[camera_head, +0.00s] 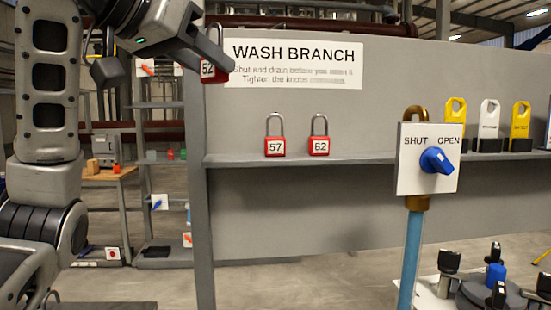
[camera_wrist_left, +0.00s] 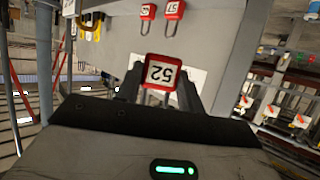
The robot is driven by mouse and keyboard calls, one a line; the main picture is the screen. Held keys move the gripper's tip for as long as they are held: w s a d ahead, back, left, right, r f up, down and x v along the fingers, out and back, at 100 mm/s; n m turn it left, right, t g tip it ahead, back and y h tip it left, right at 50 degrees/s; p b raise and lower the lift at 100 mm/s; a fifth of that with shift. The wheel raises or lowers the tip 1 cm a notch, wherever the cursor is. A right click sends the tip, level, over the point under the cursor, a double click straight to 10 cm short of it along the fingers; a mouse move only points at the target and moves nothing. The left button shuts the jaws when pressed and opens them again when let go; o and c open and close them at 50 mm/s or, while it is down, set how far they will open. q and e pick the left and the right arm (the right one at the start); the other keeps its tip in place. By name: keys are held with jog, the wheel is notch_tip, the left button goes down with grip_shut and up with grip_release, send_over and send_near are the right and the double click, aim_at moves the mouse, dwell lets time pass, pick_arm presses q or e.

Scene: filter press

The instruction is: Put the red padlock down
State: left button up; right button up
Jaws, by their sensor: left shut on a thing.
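My left gripper (camera_head: 212,42) comes in from the upper left, in front of the left edge of the grey panel. It is shut on a red padlock (camera_head: 214,69) with a white label reading 52. The padlock is held in the air beside the WASH BRANCH sign, well above the shelf. In the left wrist view the padlock (camera_wrist_left: 163,74) sits between the two fingers (camera_wrist_left: 160,88), its label upside down. My right gripper is not in view.
Red padlocks 57 (camera_head: 275,147) and 62 (camera_head: 319,146) stand upright on the grey shelf (camera_head: 370,158). The shelf is clear left of 57 and right of 62. A SHUT/OPEN plate with blue knob (camera_head: 437,160) stands right. Yellow and white tags (camera_head: 488,120) stand on the shelf's right part.

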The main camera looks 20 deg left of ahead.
pick_arm(q)
jog(key=shift+w+a, duration=0.2)
jog(key=shift+w, duration=0.05)
jog(key=p, duration=0.3)
send_over(229, 158)
jog(key=f, duration=0.5)
jog(key=s+f, duration=0.1)
jog(key=f, duration=0.2)
jog(key=shift+d+f, duration=0.15)
jog(key=shift+f, duration=0.05)
jog(key=shift+w+f, duration=0.4)
jog(key=shift+f, duration=0.1)
notch_tip(229, 158, down, 3)
jog(key=shift+w+f, duration=0.1)
jog(key=shift+w, duration=0.05)
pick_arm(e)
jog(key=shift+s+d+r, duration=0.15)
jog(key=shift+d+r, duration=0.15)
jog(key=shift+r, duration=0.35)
pick_arm(q)
jog(key=shift+f, duration=0.15)
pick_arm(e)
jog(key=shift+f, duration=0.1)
pick_arm(q)
jog(key=o, duration=1)
